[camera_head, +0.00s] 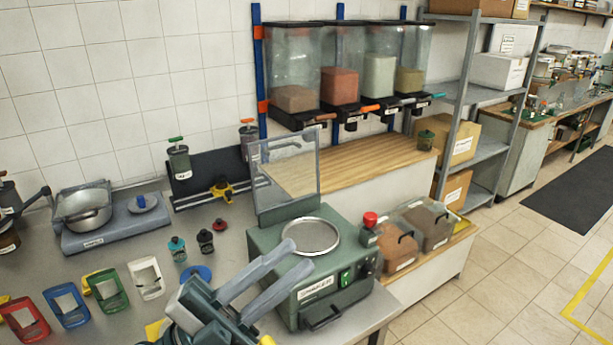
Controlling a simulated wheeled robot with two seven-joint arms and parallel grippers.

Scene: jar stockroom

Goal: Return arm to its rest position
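My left gripper (297,257) reaches up from the bottom of the head view, over the metal table in front of the green machine. Its two grey fingers are parallel with a clear gap between them. Nothing shows between them. The fingertips overlap the left side of the green machine (318,262) in the picture; I cannot tell whether they touch it. My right gripper is not in view.
The green machine has a round metal plate (311,236) and a raised clear lid (286,171). Small bottles (205,241), coloured frames (106,289) and a scale with a pot (84,213) stand on the table (130,262). Dispensers (340,80) hang behind.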

